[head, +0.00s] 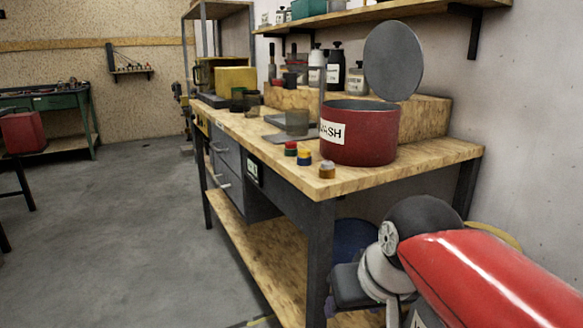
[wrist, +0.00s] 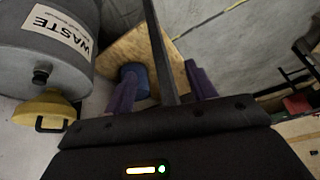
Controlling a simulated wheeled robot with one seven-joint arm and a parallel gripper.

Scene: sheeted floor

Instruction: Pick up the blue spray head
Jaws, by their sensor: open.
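I cannot make out a spray head for certain in either view. A small cap with yellow and blue parts (head: 304,157) stands on the workbench, among other small coloured caps. A larger blue round object (head: 357,240) sits low under the bench, partly hidden by my arm; a blue cylinder also shows in the wrist view (wrist: 136,78). My gripper (wrist: 160,86) has its two purple fingers spread apart with nothing held between them. In the wrist view the blue cylinder appears beyond the left finger. In the head view my gripper is low by the bench's front right end, mostly hidden.
The bench top (head: 420,153) carries a red WASH pot (head: 365,145) with a raised lid. A dark bench leg (wrist: 158,45) crosses in front of my fingers. A grey WASTE drum (wrist: 40,50) and yellow object (wrist: 43,108) stand left. Open floor (head: 120,220) lies left.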

